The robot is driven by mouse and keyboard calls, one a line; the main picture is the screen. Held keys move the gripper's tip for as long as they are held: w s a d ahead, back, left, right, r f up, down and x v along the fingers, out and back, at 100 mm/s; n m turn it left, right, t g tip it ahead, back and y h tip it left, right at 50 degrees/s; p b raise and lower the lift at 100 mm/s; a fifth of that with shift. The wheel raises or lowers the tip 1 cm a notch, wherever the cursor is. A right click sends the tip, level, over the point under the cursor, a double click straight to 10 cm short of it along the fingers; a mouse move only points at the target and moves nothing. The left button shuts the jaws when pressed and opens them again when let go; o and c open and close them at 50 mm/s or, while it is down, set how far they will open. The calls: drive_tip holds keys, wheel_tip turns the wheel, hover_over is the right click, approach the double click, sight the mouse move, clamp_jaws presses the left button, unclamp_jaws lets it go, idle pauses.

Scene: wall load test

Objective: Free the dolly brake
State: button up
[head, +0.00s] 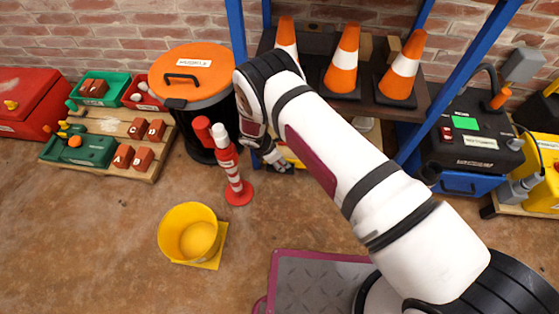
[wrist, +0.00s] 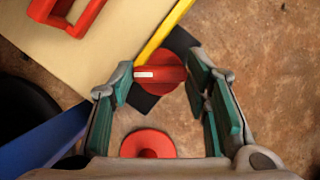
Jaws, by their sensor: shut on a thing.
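In the wrist view, a red round knob (wrist: 172,80) with a white mark sits on a dark plate (wrist: 142,100) beside a yellow strip (wrist: 165,31) along the edge of a beige deck (wrist: 105,50). The white mark lies nearly level across the picture. My gripper (wrist: 159,74), with teal finger pads, is shut on the knob, one finger on each side. In the head view my gripper (head: 277,160) is low beside the shelf, and it and my arm hide the knob.
A red-and-white post (head: 233,172) stands close left of my gripper. A black bin with an orange lid (head: 206,62) is behind it. A yellow bucket (head: 190,232) stands in front. A blue-framed shelf (head: 238,35) holds cones. Floor left of the bucket is clear.

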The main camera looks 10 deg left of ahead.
drive_tip(key=shift+w+m+g+h, duration=0.15)
drive_tip(key=shift+m+g, duration=0.25)
drive_tip(key=shift+m, duration=0.7)
drive_tip(key=shift+m+g+h, duration=0.15)
drive_tip(key=shift+m+g, duration=0.25)
drive_tip(key=shift+m, duration=0.7)
drive_tip(key=o, duration=1.2)
drive_tip(key=shift+c, duration=0.2)
drive_tip(key=v, duration=1.2)
drive_tip(key=shift+a+f, duration=0.1)
drive_tip(key=shift+c, duration=0.3)
